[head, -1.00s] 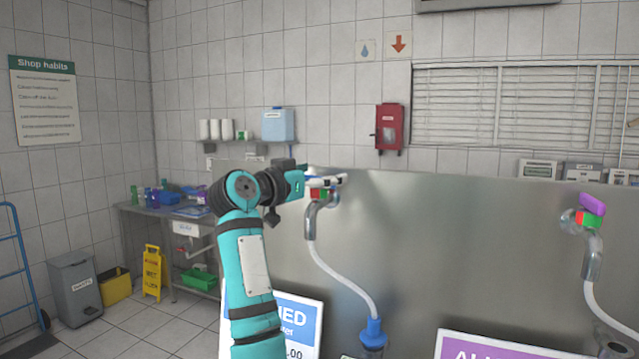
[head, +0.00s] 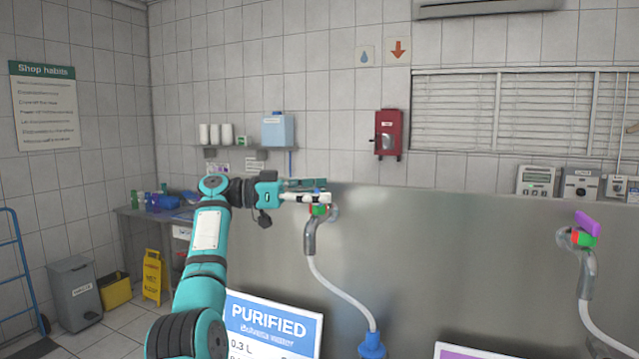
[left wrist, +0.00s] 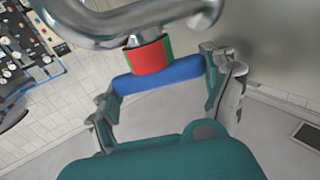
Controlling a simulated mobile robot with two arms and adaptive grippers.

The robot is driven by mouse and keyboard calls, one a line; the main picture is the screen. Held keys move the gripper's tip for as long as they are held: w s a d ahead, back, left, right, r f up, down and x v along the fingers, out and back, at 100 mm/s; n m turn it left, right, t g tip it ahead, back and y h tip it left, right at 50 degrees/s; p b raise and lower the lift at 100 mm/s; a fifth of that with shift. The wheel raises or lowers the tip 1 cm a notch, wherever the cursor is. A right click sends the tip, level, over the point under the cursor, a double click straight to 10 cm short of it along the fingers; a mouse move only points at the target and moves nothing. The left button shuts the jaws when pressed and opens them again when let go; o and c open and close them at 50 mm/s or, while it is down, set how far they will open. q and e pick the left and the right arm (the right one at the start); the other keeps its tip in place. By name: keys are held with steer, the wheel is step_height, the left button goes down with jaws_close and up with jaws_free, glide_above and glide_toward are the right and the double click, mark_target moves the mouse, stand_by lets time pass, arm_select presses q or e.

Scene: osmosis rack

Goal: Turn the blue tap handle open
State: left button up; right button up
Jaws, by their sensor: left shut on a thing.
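The blue tap handle (left wrist: 160,75) lies between the two fingers of my left gripper (left wrist: 165,95) in the left wrist view, with a finger at each end. A red and green collar (left wrist: 146,56) joins it to the chrome tap (left wrist: 135,25). In the head view, my left gripper (head: 307,196) reaches in from the left at the top of the left tap (head: 311,238), close above its collar. The fingers mostly hide the handle there. The clear hose (head: 340,290) runs from the spout down to a blue fitting (head: 372,342). My right gripper does not show.
The steel panel (head: 450,240) stands behind the taps. A second tap with a purple handle (head: 587,222) is at the far right. A "PURIFIED" sign (head: 272,325) is below my left gripper. The space between the two taps is clear.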

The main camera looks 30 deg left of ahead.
arm_select(q)
steer(key=shift+f+m+g+h+p, duration=0.1)
steer(key=shift+m+g+h+p, duration=0.25)
steer(key=shift+m+g+h, duration=0.5)
steer(key=o, duration=1)
steer(key=shift+s+a+y, duration=0.1)
steer(key=shift+y, duration=0.15)
steer(key=v, duration=0.8)
steer(key=shift+c, duration=0.3)
